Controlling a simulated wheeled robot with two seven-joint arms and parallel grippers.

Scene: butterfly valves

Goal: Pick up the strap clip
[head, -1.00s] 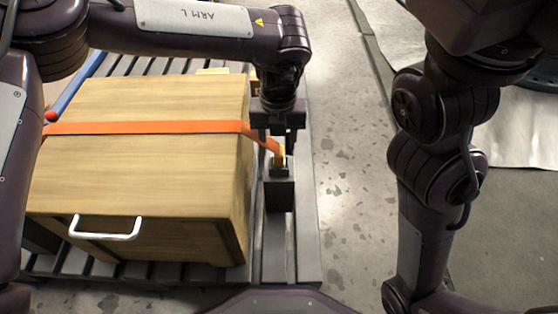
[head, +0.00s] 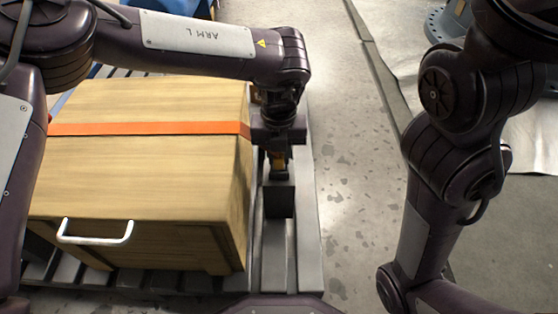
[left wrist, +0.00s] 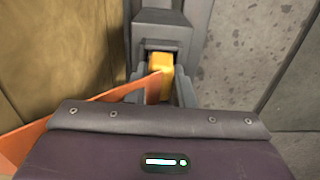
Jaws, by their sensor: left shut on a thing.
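The strap clip is a small yellow-orange piece (head: 278,161) at the end of an orange strap (head: 150,129). In the left wrist view the clip (left wrist: 160,68) stands in the slot of a grey block, with the strap running off to the lower left. My left gripper (head: 279,153) points down over the post and is shut on the clip, with a finger on either side. The fingers hide part of the clip in the head view. My right gripper is out of view.
The wooden crate (head: 140,190) with a white handle (head: 95,238) fills the left, on a grey slatted pallet (head: 307,240). The concrete floor (head: 345,150) right of the pallet is clear. A blue flanged part (head: 445,25) stands at the upper right.

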